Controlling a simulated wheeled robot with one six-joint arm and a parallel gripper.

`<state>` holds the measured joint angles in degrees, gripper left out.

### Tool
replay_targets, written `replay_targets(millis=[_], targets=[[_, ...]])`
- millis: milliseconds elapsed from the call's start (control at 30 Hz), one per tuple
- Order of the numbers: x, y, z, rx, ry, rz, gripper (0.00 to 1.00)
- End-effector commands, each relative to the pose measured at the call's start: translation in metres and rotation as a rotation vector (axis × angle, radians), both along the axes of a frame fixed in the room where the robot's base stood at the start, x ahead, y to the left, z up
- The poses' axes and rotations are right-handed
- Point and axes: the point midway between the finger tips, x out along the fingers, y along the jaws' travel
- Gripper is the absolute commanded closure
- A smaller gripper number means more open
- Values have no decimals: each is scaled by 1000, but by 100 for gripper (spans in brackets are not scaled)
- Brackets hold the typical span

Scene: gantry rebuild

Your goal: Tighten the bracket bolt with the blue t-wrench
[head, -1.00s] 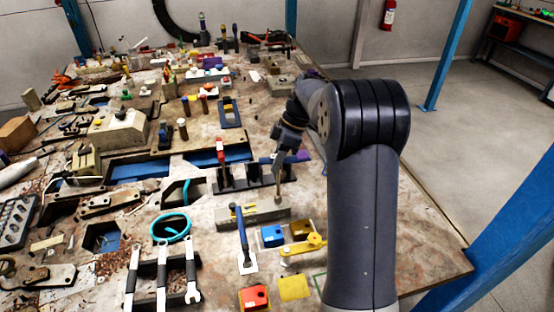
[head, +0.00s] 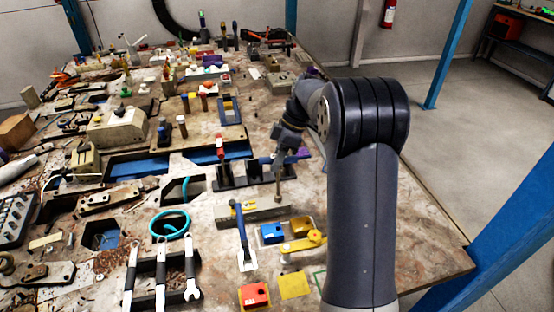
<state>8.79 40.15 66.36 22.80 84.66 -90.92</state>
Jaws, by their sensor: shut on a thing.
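My gripper (head: 281,154) is at the right side of the bench, pointing down, and is shut on the blue t-wrench (head: 267,160). The wrench's handle lies crosswise at the jaws, with blue showing on both sides. Its grey shaft (head: 278,182) stands about upright below the gripper. The shaft's lower end meets the right part of a long grey metal bracket (head: 248,214). The bracket bolt is too small or covered to make out, so I cannot tell whether the wrench is seated on it.
A dark slotted rack (head: 230,182) stands just behind the bracket. A blue-handled tool (head: 241,232), a blue block (head: 271,233), a yellow clamp-like part (head: 302,243) and a red block (head: 254,294) lie in front. Several wrenches (head: 161,272) are at the front left. The bench's right edge is clear.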

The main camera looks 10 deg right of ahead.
Motion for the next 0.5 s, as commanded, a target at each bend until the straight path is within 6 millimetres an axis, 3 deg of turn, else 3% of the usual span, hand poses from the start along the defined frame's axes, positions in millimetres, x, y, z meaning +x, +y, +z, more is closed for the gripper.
replay_targets(millis=[167, 500], targets=[[0, 0, -1, 0, -1, -47, 100], [1, -1, -2, 1, -3, -433, 100]])
